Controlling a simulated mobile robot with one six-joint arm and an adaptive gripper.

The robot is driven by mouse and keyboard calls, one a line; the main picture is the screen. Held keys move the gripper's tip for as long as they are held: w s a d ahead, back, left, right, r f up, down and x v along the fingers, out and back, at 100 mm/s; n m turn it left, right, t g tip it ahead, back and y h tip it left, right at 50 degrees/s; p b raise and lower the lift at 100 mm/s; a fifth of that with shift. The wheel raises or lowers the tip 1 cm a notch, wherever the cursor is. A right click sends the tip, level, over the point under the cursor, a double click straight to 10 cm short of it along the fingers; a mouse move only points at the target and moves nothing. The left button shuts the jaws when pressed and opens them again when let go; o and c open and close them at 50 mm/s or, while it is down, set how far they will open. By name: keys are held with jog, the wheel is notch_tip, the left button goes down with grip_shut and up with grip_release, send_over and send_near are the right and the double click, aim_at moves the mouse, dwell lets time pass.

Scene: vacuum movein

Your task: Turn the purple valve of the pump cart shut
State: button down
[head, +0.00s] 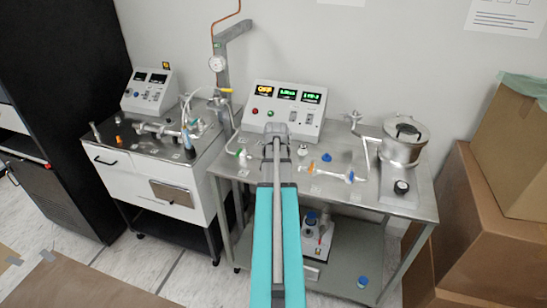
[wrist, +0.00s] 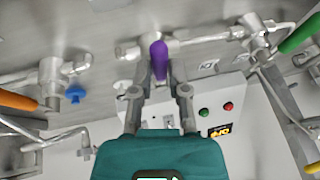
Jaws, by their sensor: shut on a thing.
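The purple valve handle (wrist: 159,60) shows in the upper middle of the wrist view. In that picture it points down toward my gripper, roughly across the thin metal pipe (wrist: 205,40) beside it. My gripper (wrist: 160,76) is shut on the handle, one finger on each side of its near end. In the head view my own arm hides the purple valve and the fingers. The steel pump cart (head: 405,205) stands in the middle right of the head view, with my arm reaching over its top.
A green handle (wrist: 300,35) is right of my gripper; an orange handle (wrist: 18,101) and blue knob (wrist: 75,93) are left. The control box (head: 283,107) stands at the back of the cart. A metal pot (head: 403,140) stands at right, near cardboard boxes (head: 500,210).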

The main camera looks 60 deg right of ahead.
jog(key=shift+w, duration=0.2)
jog(key=c, duration=0.6)
grip_release()
jog(key=shift+a, duration=0.1)
jog(key=shift+c, duration=0.2)
jog(key=shift+s, duration=0.1)
